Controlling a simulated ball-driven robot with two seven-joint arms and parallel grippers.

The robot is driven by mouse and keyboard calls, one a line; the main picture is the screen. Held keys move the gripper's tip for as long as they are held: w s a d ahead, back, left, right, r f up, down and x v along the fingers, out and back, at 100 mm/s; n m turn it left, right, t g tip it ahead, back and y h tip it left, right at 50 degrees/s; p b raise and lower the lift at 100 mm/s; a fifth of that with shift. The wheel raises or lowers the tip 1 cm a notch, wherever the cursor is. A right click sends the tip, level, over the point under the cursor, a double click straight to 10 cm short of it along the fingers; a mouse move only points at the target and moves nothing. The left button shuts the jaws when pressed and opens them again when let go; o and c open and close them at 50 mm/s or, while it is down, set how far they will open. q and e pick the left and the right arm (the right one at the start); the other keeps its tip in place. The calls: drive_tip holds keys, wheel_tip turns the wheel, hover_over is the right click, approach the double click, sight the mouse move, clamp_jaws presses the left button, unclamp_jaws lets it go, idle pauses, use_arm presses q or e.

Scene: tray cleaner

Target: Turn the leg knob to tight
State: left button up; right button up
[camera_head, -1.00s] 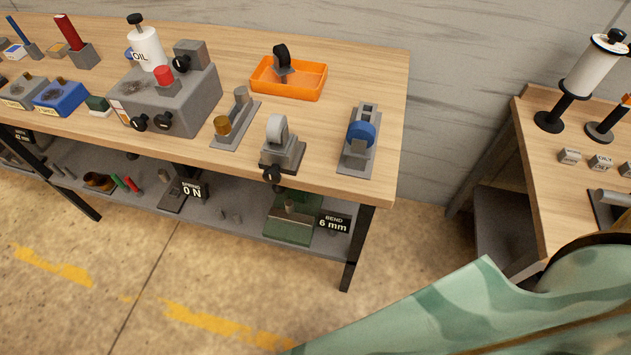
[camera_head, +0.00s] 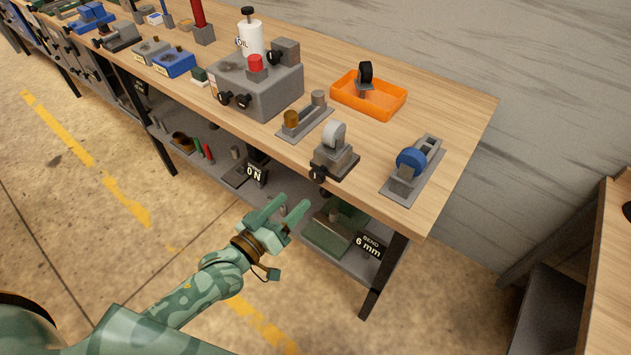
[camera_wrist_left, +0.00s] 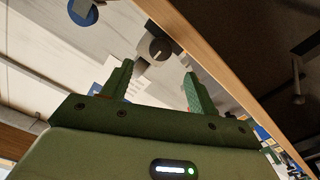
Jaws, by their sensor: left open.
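A small black knob (camera_head: 318,173) sticks out at the front table edge, below a grey block with a pale wheel (camera_head: 335,146). I take it for the leg knob; its setting cannot be read. My left gripper (camera_head: 292,203) is open and empty, in front of the table and below the knob. In the left wrist view, a dark round knob with a pale mark (camera_wrist_left: 160,49) shows beyond and between the open fingers (camera_wrist_left: 159,70), apart from them. My right gripper is not in view.
The wooden table (camera_head: 450,150) carries an orange tray (camera_head: 393,108), a blue-wheeled holder (camera_head: 410,165) and a grey box with knobs (camera_head: 262,97). The lower shelf holds a green block (camera_head: 325,238) and a "6 mm" sign (camera_head: 369,246). The floor in front is clear.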

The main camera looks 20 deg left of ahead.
sight(315, 178)
use_arm(q)
drive_tip(key=b+x, duration=0.1)
drive_tip(key=x, duration=0.8)
drive_tip(key=shift+s, duration=0.1)
drive_tip(key=c, duration=1)
